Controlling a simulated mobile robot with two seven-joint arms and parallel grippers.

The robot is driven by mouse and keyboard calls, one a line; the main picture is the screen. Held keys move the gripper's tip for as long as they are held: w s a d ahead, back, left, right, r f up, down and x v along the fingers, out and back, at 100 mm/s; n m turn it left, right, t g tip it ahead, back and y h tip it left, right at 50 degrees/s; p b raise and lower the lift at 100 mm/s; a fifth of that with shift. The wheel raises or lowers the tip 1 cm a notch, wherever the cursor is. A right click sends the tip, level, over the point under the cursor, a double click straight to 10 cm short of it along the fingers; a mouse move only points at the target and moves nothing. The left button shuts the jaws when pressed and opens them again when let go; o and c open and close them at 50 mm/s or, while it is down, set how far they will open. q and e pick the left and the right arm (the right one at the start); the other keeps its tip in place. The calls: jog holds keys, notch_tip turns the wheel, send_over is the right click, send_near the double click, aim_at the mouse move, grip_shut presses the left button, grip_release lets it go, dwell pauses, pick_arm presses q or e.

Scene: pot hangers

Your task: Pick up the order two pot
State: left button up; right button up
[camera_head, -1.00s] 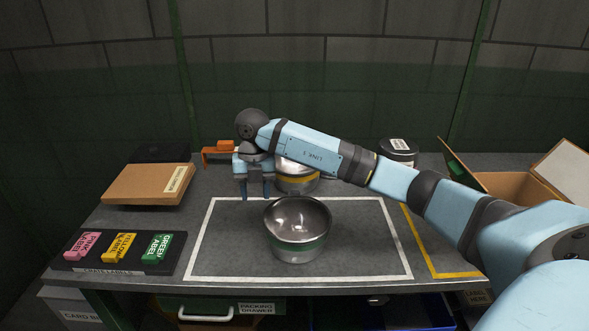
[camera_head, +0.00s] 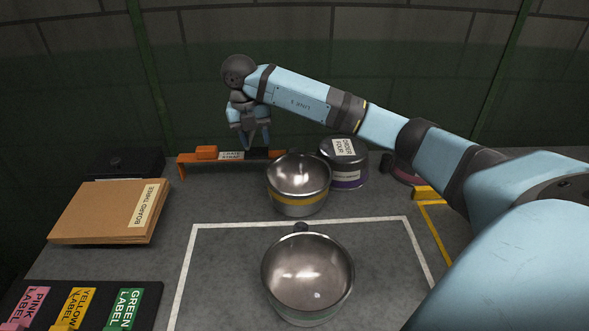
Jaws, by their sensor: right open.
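A steel pot with a faint green band (camera_head: 307,277) stands open inside the white outline, nearest me. A steel pot with a yellow band (camera_head: 298,203) stands behind it. A lidded pot with a purple band (camera_head: 346,178) is at its back right; its lid label reads ORDER FOUR. Part of a pinkish pot (camera_head: 405,171) shows beyond, mostly hidden by my right arm. No label reading order two is legible. My right gripper (camera_head: 257,143) is open and empty, fingers down, left of and behind the yellow-banded pot. My left gripper is not in view.
An orange bar with a strap label (camera_head: 192,160) lies by my right gripper's fingertips. A cardboard box marked BOARD THREE (camera_head: 85,215) and a dark box (camera_head: 97,165) are at left. A label tray (camera_head: 152,296) is at front left. The outlined area (camera_head: 215,255) left of the front pot is clear.

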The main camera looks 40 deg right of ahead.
aim_at(267, 172)
jog(key=f, duration=0.4)
jog(key=s+d+f, duration=0.1)
jog(key=f, duration=0.3)
jog(key=s+f+b, duration=0.1)
jog(key=f, duration=0.3)
jog(key=shift+d+f, duration=0.3)
jog(key=shift+f, duration=0.35)
jog(key=shift+r, duration=0.1)
grip_shut()
